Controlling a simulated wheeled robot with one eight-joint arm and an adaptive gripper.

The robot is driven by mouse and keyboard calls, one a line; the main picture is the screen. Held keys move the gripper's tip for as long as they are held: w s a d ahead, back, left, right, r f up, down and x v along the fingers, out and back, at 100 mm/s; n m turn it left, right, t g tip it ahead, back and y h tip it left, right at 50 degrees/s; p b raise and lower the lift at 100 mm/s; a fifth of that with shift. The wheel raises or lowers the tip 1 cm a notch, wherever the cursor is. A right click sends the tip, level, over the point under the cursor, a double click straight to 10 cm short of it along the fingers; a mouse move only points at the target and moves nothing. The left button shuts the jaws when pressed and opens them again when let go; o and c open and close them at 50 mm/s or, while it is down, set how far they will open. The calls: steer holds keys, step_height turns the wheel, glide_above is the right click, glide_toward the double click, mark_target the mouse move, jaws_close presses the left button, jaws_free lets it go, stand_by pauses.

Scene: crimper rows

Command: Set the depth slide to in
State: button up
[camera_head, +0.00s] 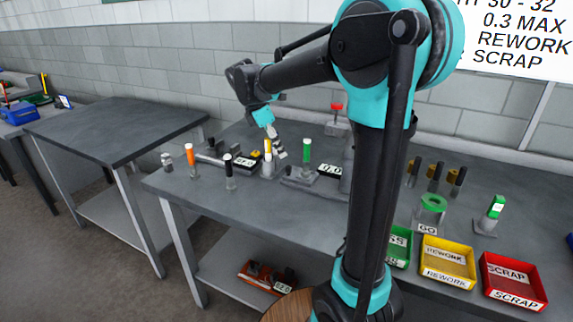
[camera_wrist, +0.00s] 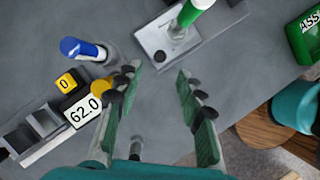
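I cannot tell for sure which part is the depth slide. A grey plate fixture (camera_wrist: 168,42) with a dark round hole carries an upright green handle (camera_wrist: 193,12); the handle also shows in the head view (camera_head: 306,152). A grey gauge with a long body (camera_wrist: 42,122) and a display reading 62.0 (camera_wrist: 83,112) lies at left in the wrist view; its display is also in the head view (camera_head: 245,160). My gripper (camera_wrist: 158,78) is open and empty, its fingers apart above bare bench between fixture and gauge. In the head view it hangs over the bench's left part (camera_head: 276,148).
A blue-topped cylinder (camera_wrist: 83,48) stands left of my fingers. Orange (camera_head: 190,155) and black (camera_head: 228,165) handled tools stand near the bench's left edge. Green, yellow (camera_head: 447,262) and red (camera_head: 513,282) bins sit at right. A second table (camera_head: 110,125) at left is bare.

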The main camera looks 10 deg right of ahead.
mark_target(287, 167)
steer(key=x, duration=0.8)
steer(key=shift+r, duration=0.1)
jaws_close()
